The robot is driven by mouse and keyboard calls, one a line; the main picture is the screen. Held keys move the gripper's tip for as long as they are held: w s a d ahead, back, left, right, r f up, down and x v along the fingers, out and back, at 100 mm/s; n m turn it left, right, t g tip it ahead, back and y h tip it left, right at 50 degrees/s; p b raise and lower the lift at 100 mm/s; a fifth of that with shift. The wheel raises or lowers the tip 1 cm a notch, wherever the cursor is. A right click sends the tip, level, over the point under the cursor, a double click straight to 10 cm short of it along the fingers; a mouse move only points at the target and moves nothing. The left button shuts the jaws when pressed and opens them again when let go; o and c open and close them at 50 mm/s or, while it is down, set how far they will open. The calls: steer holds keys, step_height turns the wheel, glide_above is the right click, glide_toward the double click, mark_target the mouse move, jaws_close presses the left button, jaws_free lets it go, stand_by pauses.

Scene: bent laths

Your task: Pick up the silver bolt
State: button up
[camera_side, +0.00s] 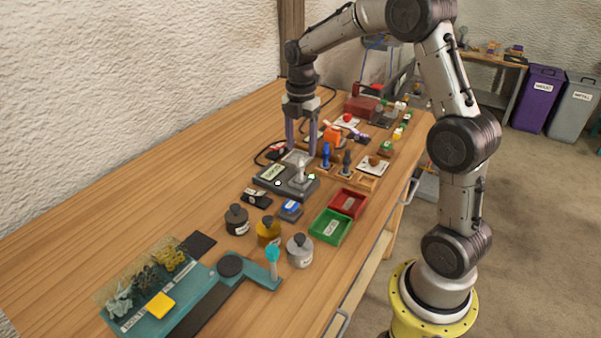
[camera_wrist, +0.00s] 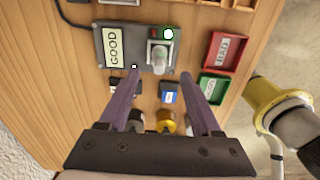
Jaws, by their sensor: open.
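A small heap of silver-grey bolts (camera_side: 119,300) lies at the near left end of the teal tray in the side view, beside a black heap and a yellow heap. I cannot make out single bolts in it. My gripper (camera_side: 300,150) is far from it, up the table, over the back of a grey device. In the wrist view, its two purple fingers (camera_wrist: 160,75) are spread, with nothing held between them. The silver heap is not in the wrist view.
The grey device (camera_side: 267,183) has a GOOD display and a silver upright part. Red (camera_side: 348,203) and green (camera_side: 330,226) trays stand to its right. Black, gold and silver pots (camera_side: 300,251) stand nearer. The table's left side is clear.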

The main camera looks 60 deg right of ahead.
mark_target(300, 156)
steer(key=shift+f, duration=2.65)
jaws_close()
steer(key=shift+w, duration=0.1)
